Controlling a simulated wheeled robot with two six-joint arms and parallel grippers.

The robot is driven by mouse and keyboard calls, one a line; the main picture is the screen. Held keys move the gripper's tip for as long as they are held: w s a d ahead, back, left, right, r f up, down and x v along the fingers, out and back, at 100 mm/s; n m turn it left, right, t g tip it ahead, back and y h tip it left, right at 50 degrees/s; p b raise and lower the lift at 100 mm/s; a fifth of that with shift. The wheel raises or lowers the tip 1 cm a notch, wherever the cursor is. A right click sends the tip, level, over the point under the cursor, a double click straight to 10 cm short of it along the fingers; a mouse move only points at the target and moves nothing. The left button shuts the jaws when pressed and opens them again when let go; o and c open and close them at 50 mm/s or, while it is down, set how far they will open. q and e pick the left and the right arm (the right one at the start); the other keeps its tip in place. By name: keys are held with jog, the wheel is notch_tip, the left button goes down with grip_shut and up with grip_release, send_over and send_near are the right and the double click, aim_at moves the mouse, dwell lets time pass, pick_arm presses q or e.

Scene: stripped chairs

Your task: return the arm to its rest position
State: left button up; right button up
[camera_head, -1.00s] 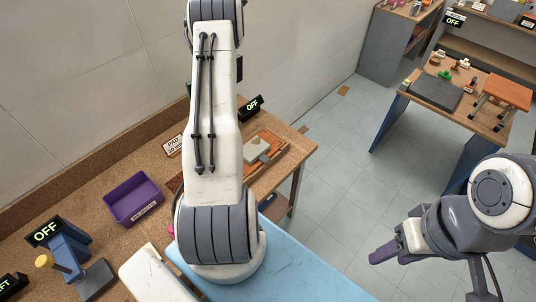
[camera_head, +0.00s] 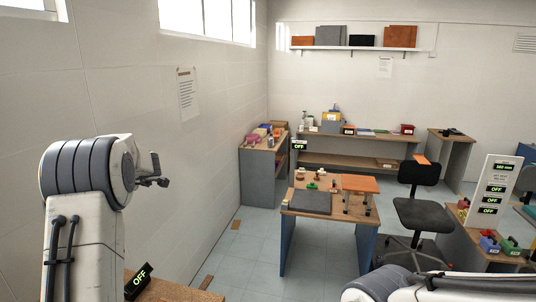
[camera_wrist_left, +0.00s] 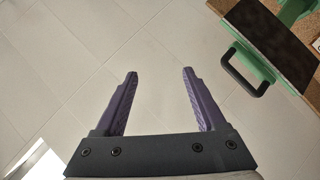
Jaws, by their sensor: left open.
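A worktable (camera_head: 310,204) with a dark slab and an orange-topped stand is mid-floor. A black chair (camera_head: 423,213) is beside it. A bench corner with an OFF display (camera_head: 138,281) lies beside my left arm. In the wrist view, a green-framed dark panel with a black handle (camera_wrist_left: 245,73) is upper right.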

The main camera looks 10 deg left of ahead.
pick_arm(q)
jog(key=w+d+f+m+t+h, duration=0.1)
jog(key=w+d+m+t+h, duration=0.2)
jog(key=d+m, duration=0.7)
jog(key=s+d+f+m+g+h, duration=0.1)
jog(key=s+d+f+m+h, duration=0.25)
jog(key=d, duration=0.65)
jog(key=s+d+f+m+h, duration=0.25)
jog(key=s+d, duration=0.25)
jog(key=d, duration=0.5)
jog(key=s+d+f+m+g+h, duration=0.1)
jog(key=s+d+f+m+g, duration=0.15)
jog(key=s, duration=0.45)
jog(key=s+d+f+m+g+b, duration=0.1)
jog(key=s+d+f+m+g, duration=0.2)
jog(key=s, duration=0.5)
jog(key=s+d+f+m+g+h, duration=0.1)
jog(key=s+d+f+m, duration=0.15)
jog(key=s+f, duration=0.35)
jog(key=s+d+f+m+g+b, duration=0.2)
jog(key=s+d+f+m+b, duration=0.4)
jog(key=s+d+f+b, duration=0.5)
jog(key=s+d+b, duration=0.2)
jog(key=s+b, duration=0.1)
jog(key=b, duration=0.4)
jog(key=shift+d+h, duration=0.3)
